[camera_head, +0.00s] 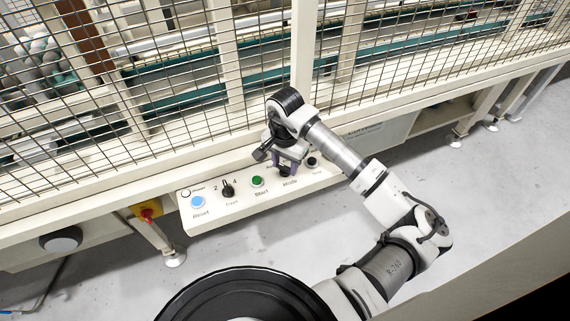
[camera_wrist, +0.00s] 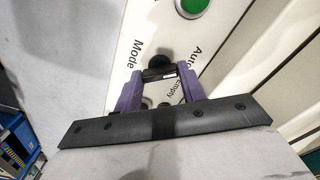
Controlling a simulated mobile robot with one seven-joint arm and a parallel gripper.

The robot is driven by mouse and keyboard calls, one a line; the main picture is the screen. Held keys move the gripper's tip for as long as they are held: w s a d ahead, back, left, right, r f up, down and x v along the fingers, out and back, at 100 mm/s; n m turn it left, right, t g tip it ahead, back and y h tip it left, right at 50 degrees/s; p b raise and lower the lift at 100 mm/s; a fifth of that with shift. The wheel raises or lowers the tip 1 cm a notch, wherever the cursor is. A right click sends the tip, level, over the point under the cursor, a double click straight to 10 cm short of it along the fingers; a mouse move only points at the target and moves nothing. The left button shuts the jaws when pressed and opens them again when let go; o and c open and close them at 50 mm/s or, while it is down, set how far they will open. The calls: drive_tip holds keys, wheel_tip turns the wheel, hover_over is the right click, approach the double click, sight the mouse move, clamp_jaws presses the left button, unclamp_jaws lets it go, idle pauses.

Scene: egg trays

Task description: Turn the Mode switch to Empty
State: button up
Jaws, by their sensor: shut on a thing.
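The control panel (camera_head: 236,203) is a white strip low on the machine's front. Its Mode switch, a dark knob (camera_wrist: 158,64), sits between my gripper's (camera_wrist: 158,78) two purple fingers in the wrist view. My gripper (camera_head: 288,163) is shut on this knob at the panel. The "Mode" label (camera_wrist: 135,54) is to the left of the knob in the wrist view; the "Auto" and "Empty" labels lie to its right. The fingers partly cover the knob, so I cannot tell which way it points. In the head view, my gripper hides most of the switch.
Left of the Mode switch are a green Start button (camera_head: 257,181), a black Trays knob (camera_head: 228,189) and a blue Reset button (camera_head: 198,201). A small dark knob (camera_head: 312,162) is close on the right. A red and yellow switch (camera_head: 147,213) is farther left. Wire mesh rises behind.

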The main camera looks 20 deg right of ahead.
sight(285, 166)
drive_tip(key=m+b, duration=0.1)
drive_tip(key=b, duration=0.1)
drive_tip(key=m+b, duration=0.2)
drive_tip(key=shift+f+b, duration=0.3)
drive_tip(key=shift+f, duration=0.05)
drive_tip(key=m+b, duration=0.4)
drive_tip(key=b, duration=0.1)
drive_tip(key=shift+m+b, duration=0.3)
drive_tip(key=shift+b, duration=0.1)
drive_tip(key=m+b, duration=0.4)
drive_tip(key=shift+r, duration=0.15)
drive_tip(key=shift+r+m+b, duration=0.2)
drive_tip(key=shift+m+b, duration=1.1)
drive_tip(key=shift+m, duration=0.5)
drive_tip(key=o, duration=1)
drive_tip(key=shift+r, duration=0.15)
wheel_tip(285, 166, up, 14)
drive_tip(key=shift+f+p, duration=0.2)
drive_tip(key=shift+p, duration=0.2)
